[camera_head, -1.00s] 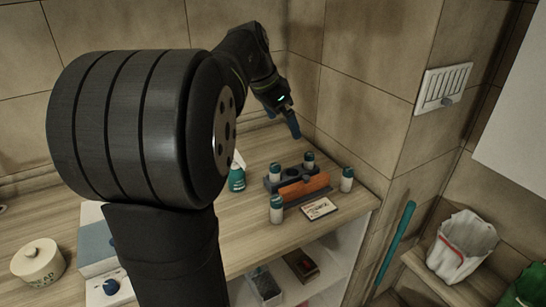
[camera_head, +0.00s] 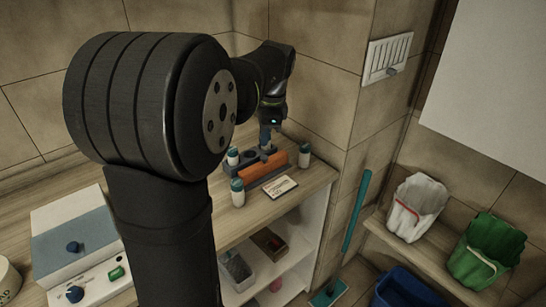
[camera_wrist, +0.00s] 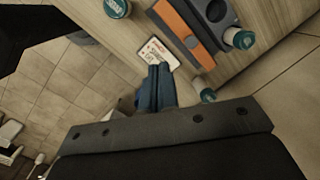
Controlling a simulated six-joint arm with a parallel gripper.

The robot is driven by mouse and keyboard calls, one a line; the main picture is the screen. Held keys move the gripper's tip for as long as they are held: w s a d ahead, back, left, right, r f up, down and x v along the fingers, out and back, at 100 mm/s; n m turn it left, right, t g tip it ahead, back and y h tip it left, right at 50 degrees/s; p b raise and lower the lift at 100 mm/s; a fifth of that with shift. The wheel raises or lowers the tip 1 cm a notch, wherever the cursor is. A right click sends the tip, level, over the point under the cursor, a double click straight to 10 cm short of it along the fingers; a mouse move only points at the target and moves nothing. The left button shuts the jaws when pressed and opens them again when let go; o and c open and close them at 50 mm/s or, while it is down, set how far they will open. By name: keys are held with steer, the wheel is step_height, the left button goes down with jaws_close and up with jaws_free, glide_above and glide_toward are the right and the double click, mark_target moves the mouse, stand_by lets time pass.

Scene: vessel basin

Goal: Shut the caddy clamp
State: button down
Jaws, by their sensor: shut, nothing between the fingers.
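The grey caddy (camera_head: 250,155) stands on the wooden counter, with an orange bar (camera_head: 262,167) along its front that looks like the clamp. Whether the bar is fully down cannot be told. A white bottle with a teal cap (camera_head: 232,157) stands in the caddy's left end, beside round holes. My gripper (camera_head: 266,142) is shut and empty, with its blue fingers pointing down by the back of the caddy in the head view. In the wrist view its fingers (camera_wrist: 158,72) are together near the card, apart from the orange bar (camera_wrist: 184,30).
Loose bottles stand left (camera_head: 237,192) and right (camera_head: 305,156) of the caddy. A printed card (camera_head: 280,187) lies in front of it. The tiled wall (camera_head: 315,90) is close behind. A boxed device (camera_head: 78,240) with knobs stands on the left.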

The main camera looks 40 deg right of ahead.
steer(key=s+d+f+m+t+y, duration=0.2)
steer(key=s+d+f+m+t, duration=0.3)
steer(key=s+d+m+t, duration=0.3)
steer(key=m+g, duration=0.1)
glide_toward(266, 163)
steer(key=f, duration=0.3)
steer(key=shift+s, duration=0.25)
steer(key=w, duration=0.2)
steer(key=shift+w+a+f, duration=0.1)
steer(key=shift+w+a, duration=0.15)
steer(key=shift+a, duration=0.1)
steer(key=shift+w+a, duration=0.15)
steer(key=shift+w, duration=0.6)
steer(key=shift+w, duration=2.45)
